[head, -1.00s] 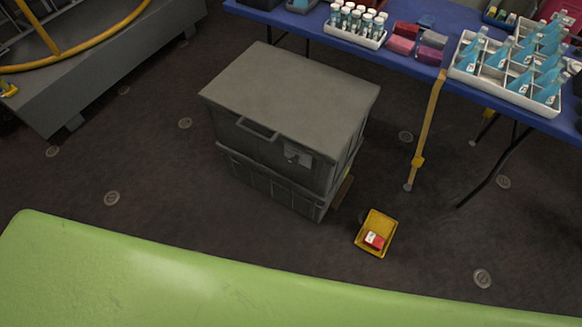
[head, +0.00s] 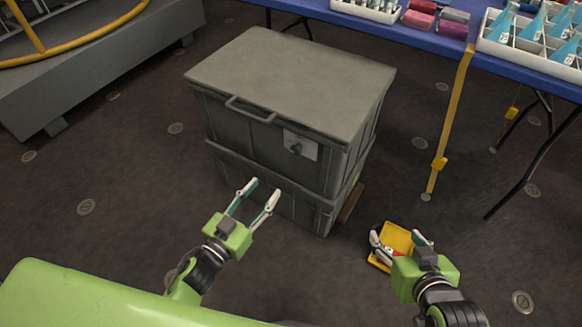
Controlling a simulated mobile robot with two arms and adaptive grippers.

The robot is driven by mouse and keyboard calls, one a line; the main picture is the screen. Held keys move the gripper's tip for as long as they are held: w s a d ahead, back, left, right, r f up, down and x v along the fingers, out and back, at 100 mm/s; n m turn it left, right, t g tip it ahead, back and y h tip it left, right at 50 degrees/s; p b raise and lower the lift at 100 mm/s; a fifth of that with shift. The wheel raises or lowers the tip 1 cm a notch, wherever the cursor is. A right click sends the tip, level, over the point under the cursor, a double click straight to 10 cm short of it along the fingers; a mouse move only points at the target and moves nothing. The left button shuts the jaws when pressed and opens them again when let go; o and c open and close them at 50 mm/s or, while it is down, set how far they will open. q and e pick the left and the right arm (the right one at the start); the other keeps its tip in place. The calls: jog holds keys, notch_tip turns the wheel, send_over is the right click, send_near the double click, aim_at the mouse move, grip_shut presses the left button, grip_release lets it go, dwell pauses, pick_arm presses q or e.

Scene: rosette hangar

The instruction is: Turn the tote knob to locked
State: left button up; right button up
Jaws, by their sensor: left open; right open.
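The grey tote (head: 285,75) stands on the dark floor in front of me, lid shut, as the upper of two stacked boxes. Its small dark knob (head: 296,149) sits on a light plate on the front face, right of the handle (head: 250,108). The knob's exact angle is too small to tell. My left gripper (head: 257,191) is open and empty, in front of the lower box, below and left of the knob in the picture. My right gripper (head: 402,236) is open, over the yellow tray, right of the tote. Neither gripper touches the knob.
The yellow tray (head: 404,239) with a red and white item lies on the floor, partly hidden by my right gripper. A blue table (head: 440,42) with bottle racks stands behind right, a yellow strap (head: 450,120) hanging down. A grey platform (head: 100,70) is at left.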

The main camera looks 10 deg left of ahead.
pick_arm(q)
jog(key=b, duration=0.2)
send_near(294, 152)
jog(key=w, duration=0.2)
jog(key=x, duration=0.5)
jog(key=shift+w+d, duration=0.1)
jog(key=shift+d, duration=0.35)
jog(key=shift+w+d, duration=0.1)
jog(key=shift+w, duration=0.3)
pick_arm(e)
jog(key=w+a+r+t+y, duration=0.1)
jog(key=w+r+t, duration=0.1)
jog(key=r, duration=0.4)
jog(key=w+a+r+t+y, duration=0.1)
jog(key=w+a+r+t, duration=0.1)
jog(key=r, duration=0.5)
jog(key=shift+w+t, duration=0.75)
jog(key=shift+t, duration=0.65)
pick_arm(q)
jog(key=c, duration=1.1)
